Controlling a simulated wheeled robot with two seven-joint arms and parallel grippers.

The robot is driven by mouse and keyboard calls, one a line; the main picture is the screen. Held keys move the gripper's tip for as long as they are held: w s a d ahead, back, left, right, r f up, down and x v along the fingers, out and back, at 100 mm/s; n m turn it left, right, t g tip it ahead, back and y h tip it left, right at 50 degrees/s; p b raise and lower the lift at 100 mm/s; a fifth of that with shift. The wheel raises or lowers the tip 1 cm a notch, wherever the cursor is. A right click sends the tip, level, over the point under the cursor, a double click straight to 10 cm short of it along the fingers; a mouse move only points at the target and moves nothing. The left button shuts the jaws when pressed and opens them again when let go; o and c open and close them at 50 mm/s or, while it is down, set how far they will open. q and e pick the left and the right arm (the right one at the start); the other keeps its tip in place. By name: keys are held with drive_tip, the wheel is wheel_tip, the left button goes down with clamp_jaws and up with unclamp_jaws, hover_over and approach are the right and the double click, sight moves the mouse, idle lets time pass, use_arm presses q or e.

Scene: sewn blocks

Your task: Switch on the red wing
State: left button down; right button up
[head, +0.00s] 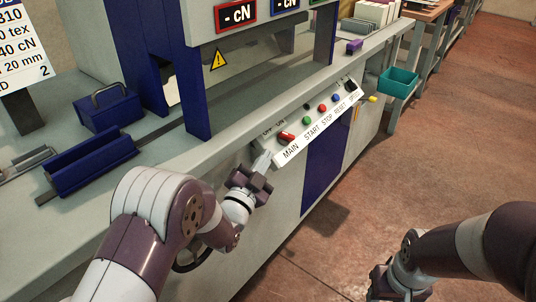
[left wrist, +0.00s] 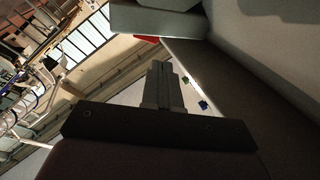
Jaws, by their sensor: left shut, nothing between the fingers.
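The red wing knob (head: 287,136) sits at the left end of the sloped control panel (head: 296,151), above the word MAIN and below small OFF and ON marks. It points slantwise; I cannot tell its exact setting. My left gripper (head: 262,161) is shut and empty, its fingertips just below and left of the knob, near the panel's lower left corner. A gap seems to show between them. In the left wrist view the shut fingers (left wrist: 162,78) point up toward a patch of red (left wrist: 147,40), mostly hidden behind grey edges.
Right of the knob are a green START button (head: 306,120), a red STOP button (head: 322,108) and a blue RESET button (head: 336,98). A yellow knob (head: 373,99) and teal bin (head: 399,82) stick out further right. Open floor lies in front.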

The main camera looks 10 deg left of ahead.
use_arm(q)
drive_tip(key=v, duration=0.6)
drive_tip(key=shift+s+f+p, duration=0.2)
drive_tip(key=shift+f+p, duration=0.15)
drive_tip(key=shift+p, duration=0.1)
use_arm(e)
drive_tip(key=shift+w+d+r, duration=0.1)
drive_tip(key=shift+w+r, duration=0.35)
drive_tip(key=shift+r, duration=0.05)
